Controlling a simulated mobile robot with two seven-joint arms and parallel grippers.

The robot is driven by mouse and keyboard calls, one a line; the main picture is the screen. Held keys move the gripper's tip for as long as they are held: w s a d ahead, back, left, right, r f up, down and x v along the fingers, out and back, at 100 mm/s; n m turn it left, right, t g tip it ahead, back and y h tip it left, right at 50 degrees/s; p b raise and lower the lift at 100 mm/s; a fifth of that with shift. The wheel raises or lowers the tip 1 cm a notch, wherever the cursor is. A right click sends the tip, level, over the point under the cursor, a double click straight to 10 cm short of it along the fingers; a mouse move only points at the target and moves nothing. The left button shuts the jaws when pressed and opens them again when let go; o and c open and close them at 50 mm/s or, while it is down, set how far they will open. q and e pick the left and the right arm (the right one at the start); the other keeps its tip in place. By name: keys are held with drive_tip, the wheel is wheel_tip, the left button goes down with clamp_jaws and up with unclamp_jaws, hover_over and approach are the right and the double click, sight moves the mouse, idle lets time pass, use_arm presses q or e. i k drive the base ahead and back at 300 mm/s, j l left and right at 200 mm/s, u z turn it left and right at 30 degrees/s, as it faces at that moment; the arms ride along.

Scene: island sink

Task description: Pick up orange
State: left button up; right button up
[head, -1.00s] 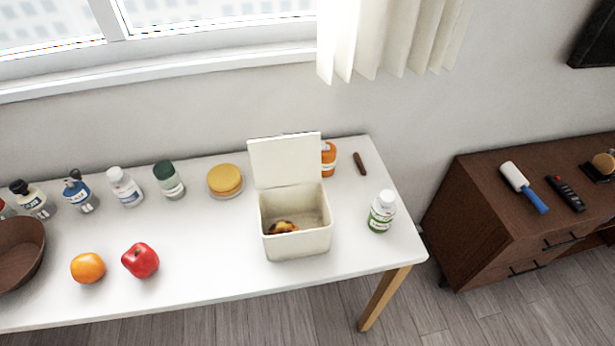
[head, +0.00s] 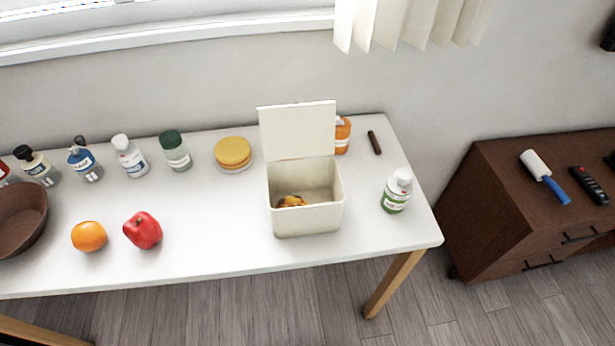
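The orange (head: 89,236) sits on the white table at the left front, in the head view.
The white table (head: 200,235) has a brown bowl (head: 20,218) left of the orange and several bottles along the back. An open cream box (head: 308,220) stands at centre right, beside a green-labelled bottle (head: 397,191). A brown cabinet (head: 500,215) stands at right. The table front near the orange is clear.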

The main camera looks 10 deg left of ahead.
sight(87, 236)
drive_tip(key=u, duration=2)
drive_tip(key=i+j+z, duration=0.1)
drive_tip(key=j+z, duration=0.75)
drive_tip(key=j, duration=0.1)
